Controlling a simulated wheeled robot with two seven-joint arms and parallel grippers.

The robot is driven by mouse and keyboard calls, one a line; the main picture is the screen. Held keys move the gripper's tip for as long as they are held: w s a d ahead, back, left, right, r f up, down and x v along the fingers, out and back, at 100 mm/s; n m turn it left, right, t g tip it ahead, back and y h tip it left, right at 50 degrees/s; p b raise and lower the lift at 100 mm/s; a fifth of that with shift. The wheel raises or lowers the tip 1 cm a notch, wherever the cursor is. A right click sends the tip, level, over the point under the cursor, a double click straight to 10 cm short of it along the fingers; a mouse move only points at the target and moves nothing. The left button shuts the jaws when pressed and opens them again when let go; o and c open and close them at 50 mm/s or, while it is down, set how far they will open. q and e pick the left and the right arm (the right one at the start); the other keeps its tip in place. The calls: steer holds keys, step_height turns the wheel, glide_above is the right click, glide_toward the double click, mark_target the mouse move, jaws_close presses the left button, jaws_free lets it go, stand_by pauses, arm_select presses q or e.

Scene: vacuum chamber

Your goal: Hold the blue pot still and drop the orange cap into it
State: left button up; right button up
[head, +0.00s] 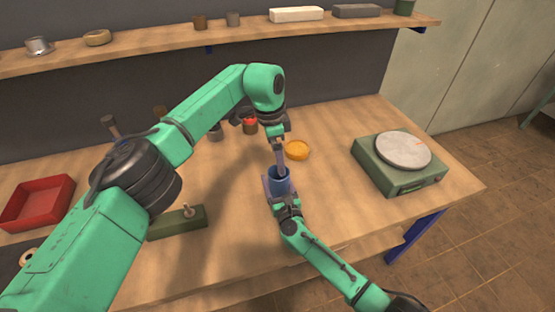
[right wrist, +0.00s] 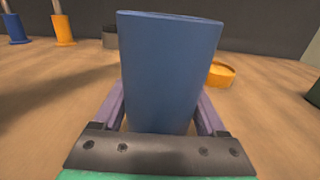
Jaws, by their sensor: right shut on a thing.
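The blue pot (head: 279,183) stands upright near the front of the wooden table, and it fills the middle of the right wrist view (right wrist: 168,70). My right gripper (head: 282,190) is shut on it, with a purple finger on each side of the pot (right wrist: 160,112). The orange cap (head: 298,150) lies on the table behind and right of the pot, and shows in the right wrist view (right wrist: 221,74). My left gripper (head: 281,162) points down just above or behind the pot's rim. It is seen edge-on, so its opening and the pot's inside are hidden.
A green scale (head: 400,180) with a round plate stands at right. A red tray (head: 37,203) and a green block with a peg (head: 177,222) are at left. Small pots (head: 250,127) stand behind my left gripper. A shelf (head: 150,48) runs along the back.

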arm_select(q)
steer(key=shift+r, duration=0.95)
arm_select(e)
steer(key=o, duration=1.3)
steer(key=shift+o, duration=0.2)
steer(key=v, duration=1.2)
steer(key=shift+f, duration=0.1)
